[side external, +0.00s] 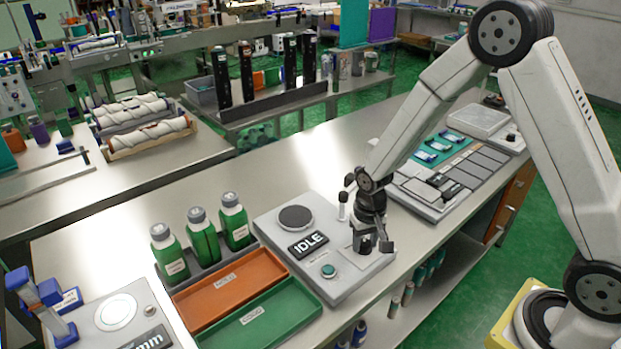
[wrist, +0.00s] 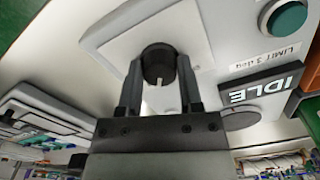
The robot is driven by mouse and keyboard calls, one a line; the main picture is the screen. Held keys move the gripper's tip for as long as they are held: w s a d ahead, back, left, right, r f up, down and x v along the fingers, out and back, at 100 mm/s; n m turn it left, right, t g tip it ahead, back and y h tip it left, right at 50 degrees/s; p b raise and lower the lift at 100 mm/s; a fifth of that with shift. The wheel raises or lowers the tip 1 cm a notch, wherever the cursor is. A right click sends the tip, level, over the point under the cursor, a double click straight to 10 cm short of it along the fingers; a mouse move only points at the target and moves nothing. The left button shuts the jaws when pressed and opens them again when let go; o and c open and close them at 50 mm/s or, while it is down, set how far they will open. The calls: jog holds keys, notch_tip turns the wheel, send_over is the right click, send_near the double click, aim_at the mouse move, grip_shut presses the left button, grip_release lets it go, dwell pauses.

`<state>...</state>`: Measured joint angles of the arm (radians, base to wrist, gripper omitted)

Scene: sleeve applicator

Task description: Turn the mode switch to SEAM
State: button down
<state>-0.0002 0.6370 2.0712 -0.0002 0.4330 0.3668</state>
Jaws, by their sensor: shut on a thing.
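A round black knob (wrist: 157,60) with a white pointer line sits on a light grey panel (wrist: 110,30). It appears to be the mode switch; no SEAM label can be read near it. The pointer line faces down in the wrist view, towards my gripper's palm. My gripper (wrist: 159,76) is shut on the knob, one finger on each side. In the side view my gripper (side external: 372,243) is low over the right part of the control box (side external: 340,288) and hides the knob. The display (side external: 307,243) reads IDLE; it also shows in the wrist view (wrist: 262,91).
The box also has a teal button (side external: 328,271) and a dark round disc (side external: 295,217). Orange (side external: 228,284) and green (side external: 260,318) trays and several green bottles (side external: 202,237) stand left. A module with dark pads (side external: 450,186) is behind right.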

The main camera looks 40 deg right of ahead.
aim_at(365, 243)
dwell(0.3)
jog(key=shift+c, duration=1.3)
grip_release()
jog(key=shift+r, duration=0.1)
jog(key=shift+r, duration=3.85)
